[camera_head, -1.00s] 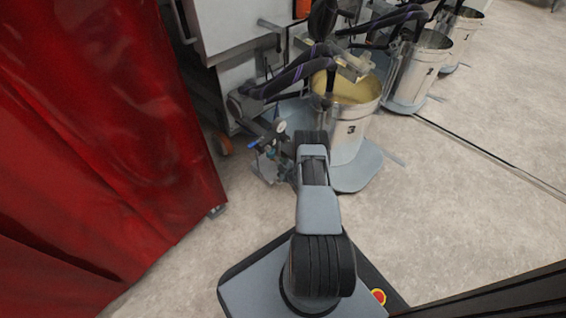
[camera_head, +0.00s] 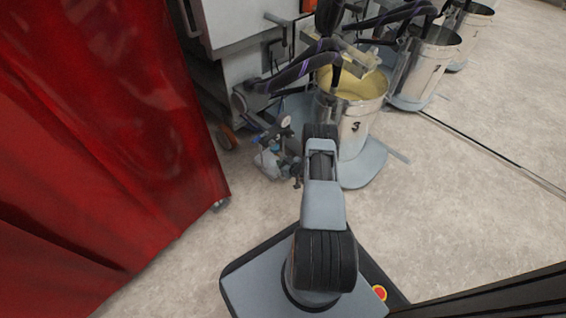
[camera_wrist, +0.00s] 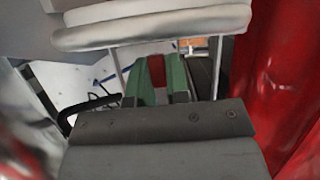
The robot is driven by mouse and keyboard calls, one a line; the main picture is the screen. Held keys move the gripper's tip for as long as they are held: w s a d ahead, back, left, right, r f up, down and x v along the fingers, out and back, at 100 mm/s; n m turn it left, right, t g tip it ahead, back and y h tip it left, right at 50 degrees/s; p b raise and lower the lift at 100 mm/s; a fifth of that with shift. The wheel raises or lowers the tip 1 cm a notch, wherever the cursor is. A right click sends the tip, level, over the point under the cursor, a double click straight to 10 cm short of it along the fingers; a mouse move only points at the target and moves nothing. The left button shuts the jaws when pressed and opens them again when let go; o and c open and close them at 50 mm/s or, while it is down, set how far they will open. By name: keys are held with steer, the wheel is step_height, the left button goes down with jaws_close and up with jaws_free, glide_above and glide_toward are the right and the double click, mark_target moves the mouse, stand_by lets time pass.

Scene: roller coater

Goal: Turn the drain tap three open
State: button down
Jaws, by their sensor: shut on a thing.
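In the wrist view my gripper (camera_wrist: 156,84) has its two green-padded fingers closed around a small red piece (camera_wrist: 157,65), which appears to be the handle of drain tap three. The tap's body is mostly hidden by the gripper and a pale bar. In the head view the tap and pipe fittings (camera_head: 268,158), with a round gauge above them, stand low left of the bucket marked 3 (camera_head: 355,125). My arm reaches to them and hides the fingers there. I cannot tell the tap's exact angle.
A red curtain (camera_head: 110,130) hangs close on the left. The grey machine cabinet (camera_head: 235,25) stands behind the fittings. Further buckets (camera_head: 425,68) stand at the back right, with dark hoses above.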

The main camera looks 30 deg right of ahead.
steer(key=shift+w+a+r+y, duration=0.1)
steer(key=shift+a+y, duration=0.1)
steer(key=shift+y, duration=0.1)
stand_by(0.4)
steer(key=c, duration=1.4)
jaws_free()
steer(key=shift+a, duration=0.1)
steer(key=o, duration=0.3)
steer(key=shift+d, duration=0.2)
steer(key=shift+s+d+r+p, duration=0.1)
steer(key=shift+s+r+p, duration=0.15)
steer(key=shift+s, duration=0.2)
steer(key=p+v, duration=0.5)
steer(key=v, duration=0.8)
steer(key=shift+f, duration=0.15)
